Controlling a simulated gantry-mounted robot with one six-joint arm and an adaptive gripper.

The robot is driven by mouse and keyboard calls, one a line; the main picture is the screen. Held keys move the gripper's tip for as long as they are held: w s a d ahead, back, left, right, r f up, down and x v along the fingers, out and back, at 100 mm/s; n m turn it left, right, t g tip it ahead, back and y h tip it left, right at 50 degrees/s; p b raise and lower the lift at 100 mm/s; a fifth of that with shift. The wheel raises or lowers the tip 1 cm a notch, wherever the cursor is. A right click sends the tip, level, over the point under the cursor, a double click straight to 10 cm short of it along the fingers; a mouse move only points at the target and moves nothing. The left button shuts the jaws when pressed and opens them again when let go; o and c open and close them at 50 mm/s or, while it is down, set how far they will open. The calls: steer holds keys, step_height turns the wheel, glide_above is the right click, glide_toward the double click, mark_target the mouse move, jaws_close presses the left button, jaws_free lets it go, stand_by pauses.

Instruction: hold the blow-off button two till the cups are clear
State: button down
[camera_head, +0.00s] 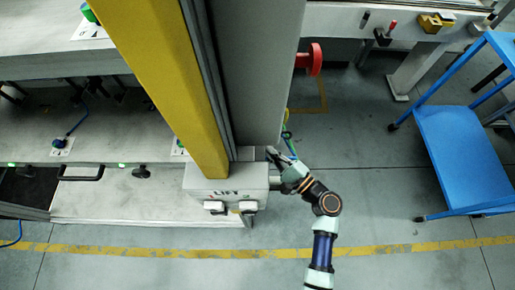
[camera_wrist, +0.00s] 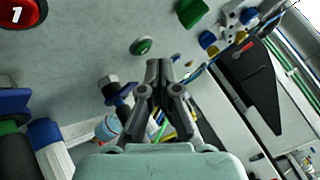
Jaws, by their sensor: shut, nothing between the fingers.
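My gripper (camera_wrist: 160,68) is shut and empty in the wrist view, its fingertips pointing up the picture at a pale panel. A round green button (camera_wrist: 140,46) with a pale rim sits on that panel, just up and left of the fingertips, with a visible gap in the picture. A larger green knob (camera_wrist: 191,12) is further up and right. I cannot tell which button is blow-off button two, as no label two is readable. In the head view my gripper (camera_head: 272,153) is beside the grey column, partly hidden by it. The cups cannot be made out.
A red tag marked 1 (camera_wrist: 15,12) is at the wrist view's top left. A box marked LIFT (camera_head: 226,182) stands under the yellow column (camera_head: 160,70). A red handwheel (camera_head: 314,59) is above my gripper. A blue cart (camera_head: 460,155) stands right; the floor between is clear.

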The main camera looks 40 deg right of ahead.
steer(key=shift+s+d, duration=0.75)
steer(key=shift+d, duration=0.3)
steer(key=shift+s+d, duration=0.75)
steer(key=shift+d, duration=0.25)
